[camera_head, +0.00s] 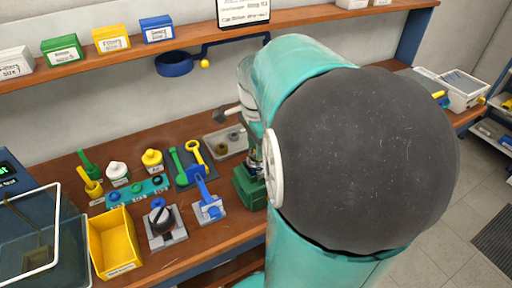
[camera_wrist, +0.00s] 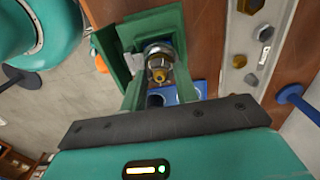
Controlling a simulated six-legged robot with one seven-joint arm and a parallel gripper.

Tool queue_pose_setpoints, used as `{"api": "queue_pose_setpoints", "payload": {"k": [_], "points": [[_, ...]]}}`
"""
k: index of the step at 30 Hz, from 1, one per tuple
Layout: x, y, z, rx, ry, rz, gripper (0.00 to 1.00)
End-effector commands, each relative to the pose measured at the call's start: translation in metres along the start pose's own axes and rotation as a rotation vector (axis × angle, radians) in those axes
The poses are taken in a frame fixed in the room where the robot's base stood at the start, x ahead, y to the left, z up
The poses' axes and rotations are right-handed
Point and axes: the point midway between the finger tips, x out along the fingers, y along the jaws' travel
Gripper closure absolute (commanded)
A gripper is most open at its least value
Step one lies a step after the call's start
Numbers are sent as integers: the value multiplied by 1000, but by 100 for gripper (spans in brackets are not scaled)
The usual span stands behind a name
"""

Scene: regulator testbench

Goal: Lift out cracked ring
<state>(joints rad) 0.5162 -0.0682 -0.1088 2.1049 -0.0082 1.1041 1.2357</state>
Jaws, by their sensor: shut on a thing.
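A green vise (camera_head: 247,187) stands on the bench beside my arm; its frame (camera_wrist: 112,50) also shows in the wrist view. A metal fitting with a brass centre (camera_wrist: 158,62) sits within the frame. My gripper (camera_wrist: 159,78) reaches down to this fitting, its two green fingers on either side of it. The fingers are shut on a ring at the fitting; the ring is hard to tell apart from the metal around it, and no crack can be made out. In the head view my arm hides the gripper and most of the fitting.
A grey tray (camera_head: 211,140) with brass parts lies beside the vise; it also shows in the wrist view (camera_wrist: 234,62). Wrenches, a blue stand (camera_head: 208,210), a black-knobbed device (camera_head: 162,222) and a yellow bin (camera_head: 114,240) fill the bench to the left. A shelf (camera_head: 205,42) runs above.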

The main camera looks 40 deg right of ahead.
Motion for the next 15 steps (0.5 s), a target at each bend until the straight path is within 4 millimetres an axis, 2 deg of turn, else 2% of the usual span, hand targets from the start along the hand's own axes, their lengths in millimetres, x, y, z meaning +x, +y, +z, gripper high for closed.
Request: {"api": "queue_pose_setpoints", "payload": {"k": [15], "points": [[-19, 0, 0, 0, 0, -1, 86]]}}
